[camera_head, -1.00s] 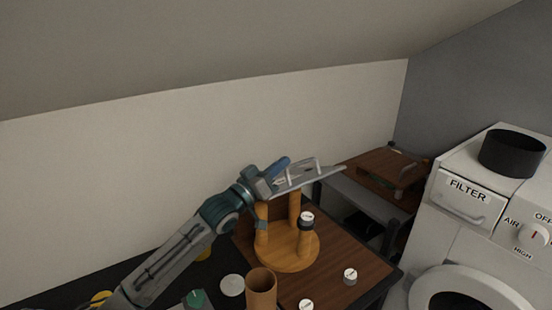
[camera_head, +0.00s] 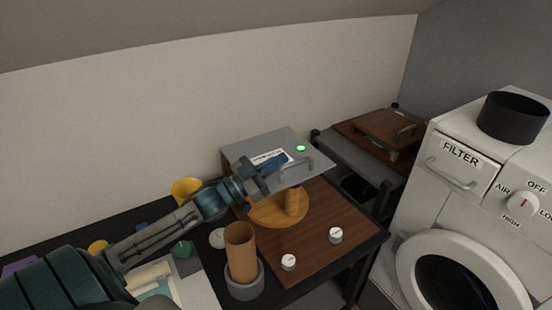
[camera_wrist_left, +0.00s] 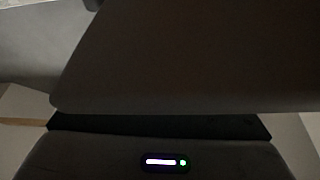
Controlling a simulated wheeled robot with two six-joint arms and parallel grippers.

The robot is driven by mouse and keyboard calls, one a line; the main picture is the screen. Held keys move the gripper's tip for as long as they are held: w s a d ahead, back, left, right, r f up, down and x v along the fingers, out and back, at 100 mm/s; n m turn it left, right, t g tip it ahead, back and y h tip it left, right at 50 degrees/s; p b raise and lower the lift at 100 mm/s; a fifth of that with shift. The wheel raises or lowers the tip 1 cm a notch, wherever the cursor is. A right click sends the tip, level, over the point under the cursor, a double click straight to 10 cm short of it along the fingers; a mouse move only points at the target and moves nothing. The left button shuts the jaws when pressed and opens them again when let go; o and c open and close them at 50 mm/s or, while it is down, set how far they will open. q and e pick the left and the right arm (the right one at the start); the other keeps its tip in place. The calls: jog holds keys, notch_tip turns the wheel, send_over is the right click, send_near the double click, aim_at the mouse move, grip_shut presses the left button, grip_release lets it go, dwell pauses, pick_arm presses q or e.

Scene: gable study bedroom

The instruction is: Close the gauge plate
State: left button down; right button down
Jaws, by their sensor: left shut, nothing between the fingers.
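The gauge plate (camera_head: 316,153) is a grey plate with a metal handle, a white label and a lit green spot. In the head view it lies roughly level above a round wooden stand (camera_head: 266,217) with a wooden post. I cannot tell whether it is fully seated. My left gripper (camera_head: 272,168) is shut and empty, over the plate's front part near the label and handle. Contact with the plate is unclear. The left wrist view is mostly filled by a dark, close surface, with a small lit bar below. My right gripper is out of view.
The stand is on a brown board (camera_head: 335,218) with two small white-topped knobs. A brown cylinder (camera_head: 240,250) stands in a grey ring in front. A yellow cup (camera_head: 185,190) is behind my arm. A white machine (camera_head: 455,200) stands at right.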

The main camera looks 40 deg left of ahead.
pick_arm(q)
jog(key=shift+d+f+b, duration=0.1)
jog(key=shift+f+b, duration=0.3)
jog(key=shift+f, duration=0.25)
jog(key=shift+w+f+m, duration=0.1)
jog(key=shift+f+m, duration=0.15)
jog(key=shift+m, duration=0.15)
jog(key=shift+f+h+b, duration=0.2)
jog(key=shift+h+b, duration=0.1)
jog(key=shift+b, duration=0.3)
jog(key=shift+s+d+m, duration=0.15)
jog(key=shift+s+m, duration=0.05)
jog(key=shift+m, duration=0.1)
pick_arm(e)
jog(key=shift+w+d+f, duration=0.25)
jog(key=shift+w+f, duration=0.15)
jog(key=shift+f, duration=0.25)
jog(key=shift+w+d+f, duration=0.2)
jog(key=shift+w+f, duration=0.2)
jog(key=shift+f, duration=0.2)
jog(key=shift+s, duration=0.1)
